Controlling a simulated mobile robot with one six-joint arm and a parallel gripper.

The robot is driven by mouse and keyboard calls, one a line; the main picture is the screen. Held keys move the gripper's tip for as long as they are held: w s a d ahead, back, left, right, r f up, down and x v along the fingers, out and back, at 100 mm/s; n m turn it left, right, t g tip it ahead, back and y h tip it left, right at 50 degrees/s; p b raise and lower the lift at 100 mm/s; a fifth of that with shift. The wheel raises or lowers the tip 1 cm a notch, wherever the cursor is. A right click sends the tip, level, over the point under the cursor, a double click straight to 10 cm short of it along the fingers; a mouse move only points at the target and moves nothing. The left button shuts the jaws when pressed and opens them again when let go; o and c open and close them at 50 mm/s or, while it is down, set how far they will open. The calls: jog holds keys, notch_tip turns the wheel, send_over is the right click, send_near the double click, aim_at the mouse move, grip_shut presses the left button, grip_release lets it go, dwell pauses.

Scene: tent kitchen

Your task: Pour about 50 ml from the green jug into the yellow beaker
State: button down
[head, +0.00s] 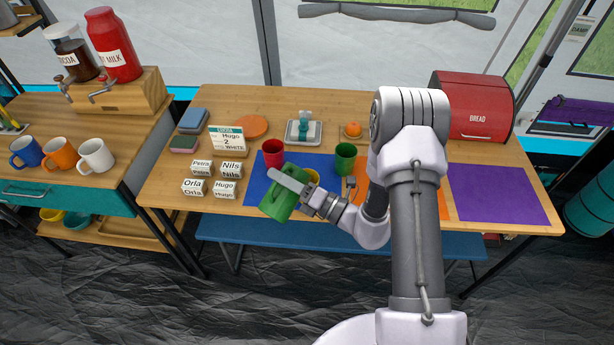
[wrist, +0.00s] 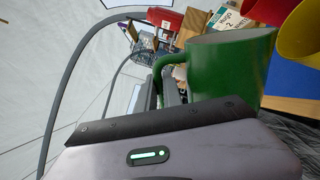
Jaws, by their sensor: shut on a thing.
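The green jug (head: 279,205) is held tilted over the front edge of the blue mat in the head view. My gripper (head: 288,183) is shut on it, at its handle side. The jug (wrist: 232,62) fills the middle right of the wrist view, with its handle toward the jaws. The yellow beaker (head: 313,176) stands just right of and behind the jug, partly hidden by my gripper. It also shows at the upper right edge of the wrist view (wrist: 301,35), close to the jug's rim. The contents of both and any stream are not visible.
A red beaker (head: 272,151) stands behind the jug, and a green cup (head: 345,158) to the right. Name blocks (head: 224,189) and an order card (head: 227,139) are on the left. The purple mat (head: 498,193) is empty. A bread box (head: 473,106) stands at back right.

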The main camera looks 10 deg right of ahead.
aim_at(274, 199)
jog(key=shift+w+d+m, duration=0.4)
jog(key=shift+d+m, duration=0.05)
jog(key=shift+m, duration=0.45)
dwell(1.9)
jog(key=n+b, duration=0.1)
jog(key=n, duration=0.1)
jog(key=s+a+f+n+b, duration=0.1)
jog(key=n, duration=0.1)
jog(key=s+a+f+n+g+b, duration=0.1)
jog(key=n, duration=0.1)
jog(key=shift+s+a+f, duration=0.1)
jog(key=shift+a+f, duration=0.05)
jog(key=shift+a, duration=0.1)
jog(key=shift+s+a+f+n+g+y+b, duration=0.1)
jog(key=shift+s+f+n+g+y+b, duration=0.05)
jog(key=shift+f+n+b, duration=0.3)
jog(key=shift+s+a+f+n+g+y+b, duration=0.15)
jog(key=shift+f+n+b, duration=0.1)
jog(key=shift+f+b, duration=0.25)
jog(key=shift+r, duration=0.15)
dwell(0.4)
